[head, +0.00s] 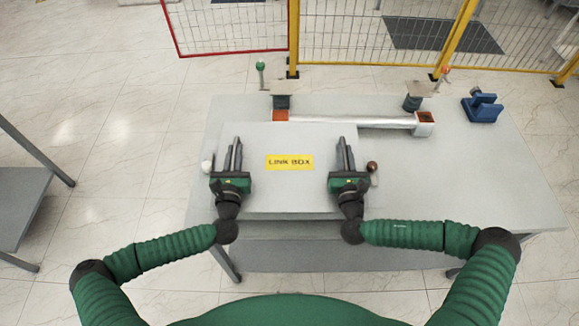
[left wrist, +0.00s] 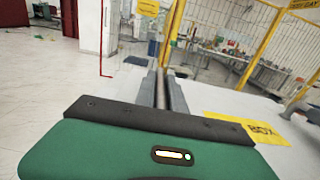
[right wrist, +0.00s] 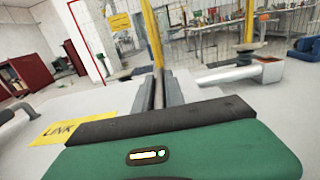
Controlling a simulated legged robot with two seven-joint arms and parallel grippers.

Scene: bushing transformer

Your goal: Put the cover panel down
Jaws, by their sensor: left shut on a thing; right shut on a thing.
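The cover panel (head: 289,192) is a flat grey sheet with a yellow "LINK BOX" label (head: 289,162). It lies level over the left part of the grey table, and I cannot tell whether it touches the tabletop. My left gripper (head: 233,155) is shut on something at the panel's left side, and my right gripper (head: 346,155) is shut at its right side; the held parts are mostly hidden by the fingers. The panel and part of the label also show in the right wrist view (right wrist: 85,100). In the left wrist view the label (left wrist: 247,129) is at the right.
A grey table (head: 480,180) has free room at its right. A silver tube (head: 370,122) with orange-lined ends lies behind the panel. A blue block (head: 482,107) stands at the back right. A white knob (head: 206,166) and a brown knob (head: 372,166) flank the grippers.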

